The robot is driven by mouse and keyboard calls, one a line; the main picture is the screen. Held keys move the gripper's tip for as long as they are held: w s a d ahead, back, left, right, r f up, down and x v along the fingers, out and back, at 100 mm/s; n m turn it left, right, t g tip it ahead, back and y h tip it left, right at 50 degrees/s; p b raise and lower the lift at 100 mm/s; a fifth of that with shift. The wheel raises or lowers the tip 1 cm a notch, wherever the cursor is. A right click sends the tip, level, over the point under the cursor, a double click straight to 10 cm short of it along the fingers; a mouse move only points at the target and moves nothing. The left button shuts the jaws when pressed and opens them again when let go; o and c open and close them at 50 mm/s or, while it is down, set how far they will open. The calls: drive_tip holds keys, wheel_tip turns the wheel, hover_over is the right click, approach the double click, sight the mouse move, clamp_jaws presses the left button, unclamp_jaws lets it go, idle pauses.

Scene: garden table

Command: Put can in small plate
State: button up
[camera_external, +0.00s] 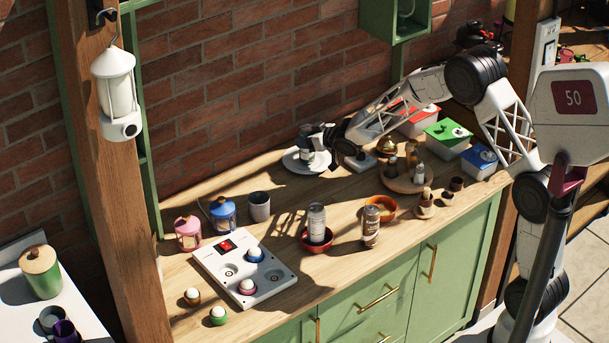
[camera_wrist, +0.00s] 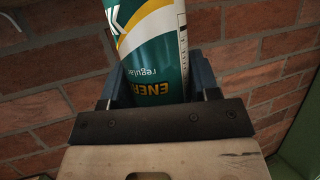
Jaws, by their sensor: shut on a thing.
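The can (camera_wrist: 152,45), teal and white with "ENERGY regular" lettering, fills the space between my fingers in the wrist view. In the external view the same can (camera_external: 305,138) shows as a dark teal cylinder, roughly upright. My gripper (camera_external: 318,141) reaches in from the right and is shut on it. The small white plate (camera_external: 291,161) lies on the table by the brick wall. The can is directly over the plate in the picture. I cannot tell whether its base touches the plate. Part of the plate is hidden behind the can and gripper.
A wooden tray (camera_external: 399,182) with bottles stands right of the plate, near lidded boxes (camera_external: 447,135). Red bowl (camera_external: 316,246), jar (camera_external: 371,225), orange bowl (camera_external: 388,208) and white panel (camera_external: 212,268) are nearer the front. Table left of the plate is fairly clear.

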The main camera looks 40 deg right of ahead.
drive_tip(key=o, duration=1.1)
drive_tip(key=shift+f, duration=0.15)
drive_tip(key=shift+c, duration=0.2)
drive_tip(key=shift+r, duration=0.2)
drive_tip(key=v, duration=1.2)
drive_tip(key=shift+r, duration=0.15)
